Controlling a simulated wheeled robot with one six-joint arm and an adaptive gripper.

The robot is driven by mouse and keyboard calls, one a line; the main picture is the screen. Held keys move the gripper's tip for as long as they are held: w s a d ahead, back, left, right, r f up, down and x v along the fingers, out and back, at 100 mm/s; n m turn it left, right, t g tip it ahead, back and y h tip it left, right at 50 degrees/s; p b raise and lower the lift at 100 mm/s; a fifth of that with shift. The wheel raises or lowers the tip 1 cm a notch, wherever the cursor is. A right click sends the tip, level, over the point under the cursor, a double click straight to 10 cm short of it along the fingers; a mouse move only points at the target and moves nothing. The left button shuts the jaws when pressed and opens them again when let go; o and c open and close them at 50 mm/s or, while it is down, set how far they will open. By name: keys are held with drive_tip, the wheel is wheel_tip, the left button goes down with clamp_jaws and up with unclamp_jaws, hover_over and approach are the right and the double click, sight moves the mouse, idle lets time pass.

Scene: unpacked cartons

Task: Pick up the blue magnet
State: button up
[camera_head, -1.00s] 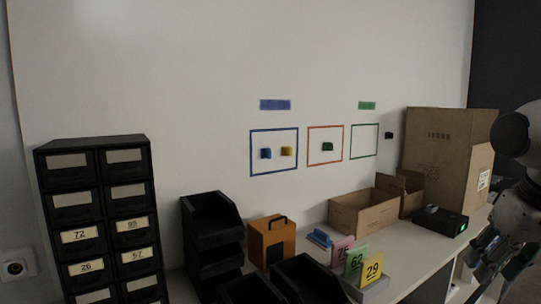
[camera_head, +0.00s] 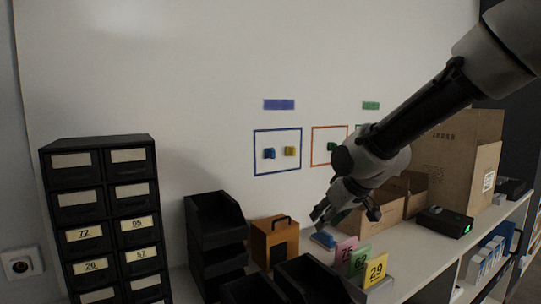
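The blue magnet (camera_head: 269,153) is a small block on the whiteboard, in the left part of the blue-outlined square (camera_head: 277,172). A yellow magnet (camera_head: 290,151) sits just right of it in the same square. My gripper (camera_head: 343,215) hangs in front of the board, to the right of and lower than the blue magnet, pointing down and left. Nothing shows between its fingers, and it is apart from the magnet. The fingers look spread. My arm hides the green-outlined square and part of the orange-outlined square (camera_head: 314,146).
Below the board, a shelf top holds stacked black bins (camera_head: 215,225), an orange box (camera_head: 273,243), numbered cards (camera_head: 375,269), and open cartons (camera_head: 390,209). A black drawer cabinet (camera_head: 102,210) stands left. The board's upper left is clear.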

drive_tip(key=w+a+r+t+y, duration=0.2)
drive_tip(key=w+a, duration=0.3)
drive_tip(key=a, duration=0.1)
drive_tip(key=t+y, duration=0.3)
drive_tip(key=t, duration=0.2)
approach(274, 151)
drive_tip(key=w, duration=0.2)
drive_tip(key=shift+n, duration=0.3)
drive_tip(key=x, duration=0.5)
drive_tip(key=a+x, duration=0.1)
drive_tip(key=x, duration=0.2)
drive_tip(key=shift+s+f, duration=0.15)
drive_tip(key=shift+s, duration=0.2)
clamp_jaws()
